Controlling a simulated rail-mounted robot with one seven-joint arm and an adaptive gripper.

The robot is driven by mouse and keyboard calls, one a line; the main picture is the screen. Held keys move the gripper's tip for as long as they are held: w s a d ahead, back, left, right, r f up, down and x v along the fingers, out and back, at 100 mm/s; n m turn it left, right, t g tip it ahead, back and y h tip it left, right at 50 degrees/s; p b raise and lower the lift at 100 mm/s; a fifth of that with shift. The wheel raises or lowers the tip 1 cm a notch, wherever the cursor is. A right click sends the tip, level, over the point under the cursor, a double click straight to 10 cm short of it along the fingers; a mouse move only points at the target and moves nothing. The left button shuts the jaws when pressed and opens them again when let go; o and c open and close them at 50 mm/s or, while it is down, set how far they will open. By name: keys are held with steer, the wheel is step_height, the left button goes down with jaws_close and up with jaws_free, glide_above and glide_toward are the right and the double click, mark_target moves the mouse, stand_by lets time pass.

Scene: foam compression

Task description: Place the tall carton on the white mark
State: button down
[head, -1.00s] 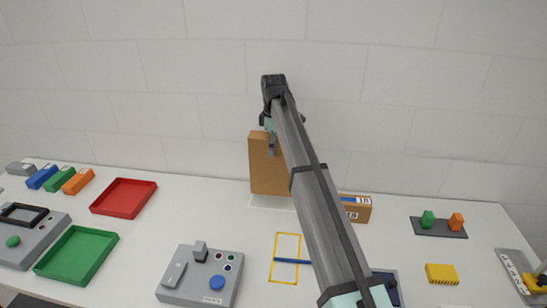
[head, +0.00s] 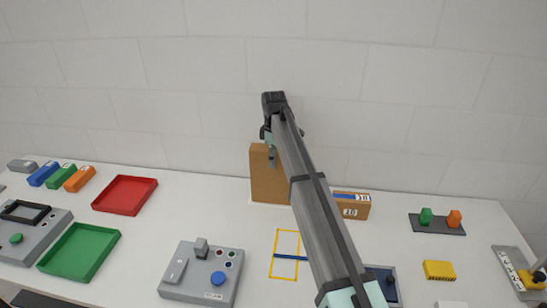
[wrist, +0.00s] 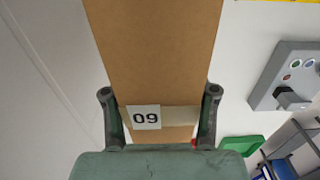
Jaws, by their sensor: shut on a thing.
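The tall brown carton (head: 263,180) stands upright near the back wall in the head view, its right side partly hidden by my arm. It also fills the upper middle of the wrist view (wrist: 155,50), with a label reading 09. My gripper (wrist: 159,92) is shut on the carton, one finger on each side. In the head view the gripper (head: 270,152) is at the carton's upper part, largely hidden by my arm. The white mark (head: 252,204) shows only as a thin pale edge at the carton's base. I cannot tell whether the base touches the table.
A low brown box (head: 354,211) lies close right of my arm. A red tray (head: 124,209) is to the left, and a yellow outline (head: 272,255) with a blue bar is in front. A grey control box (head: 200,290) stands at front left.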

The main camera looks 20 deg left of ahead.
steer(key=shift+c, duration=1.6)
jaws_free()
step_height(320, 180, up, 12)
steer(key=b, duration=0.2)
steer(key=shift+r+b, duration=0.2)
steer(key=shift+b, duration=0.15)
